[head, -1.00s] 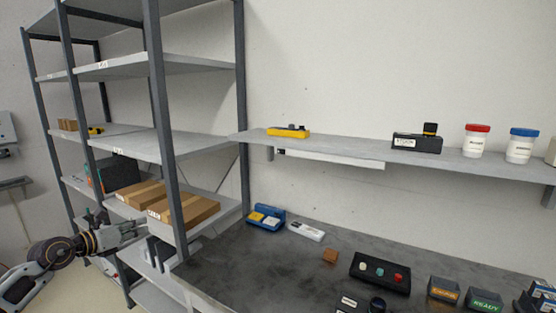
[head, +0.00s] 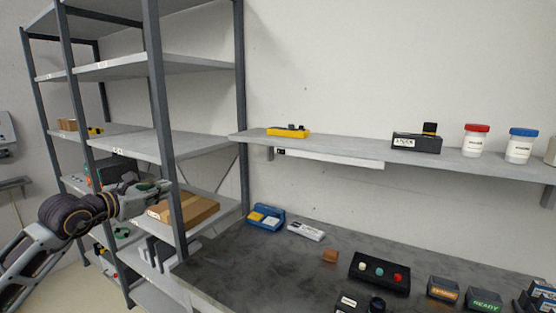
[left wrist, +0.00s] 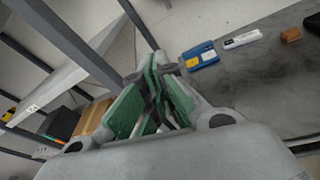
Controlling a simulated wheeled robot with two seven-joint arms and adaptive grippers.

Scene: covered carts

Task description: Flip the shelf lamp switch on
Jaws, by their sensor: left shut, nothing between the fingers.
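The shelf lamp (head: 332,159) is a long white bar fixed under the wall shelf. A small dark patch (head: 281,152) at its left end may be the switch; it is too small to tell its position. My left gripper (head: 166,186) is at the metal rack on the left, in front of the cardboard boxes, well left of and below the lamp. Its green-padded fingers (left wrist: 157,88) are shut and empty in the left wrist view. The lamp does not clearly show there. My right gripper is out of view.
A rack post (head: 165,130) stands beside my left gripper, with a cardboard box (head: 190,208) close by. The wall shelf (head: 360,150) carries a yellow tool, a black box and jars. The dark bench (head: 260,265) holds a blue case (head: 266,217) and a button box (head: 380,273).

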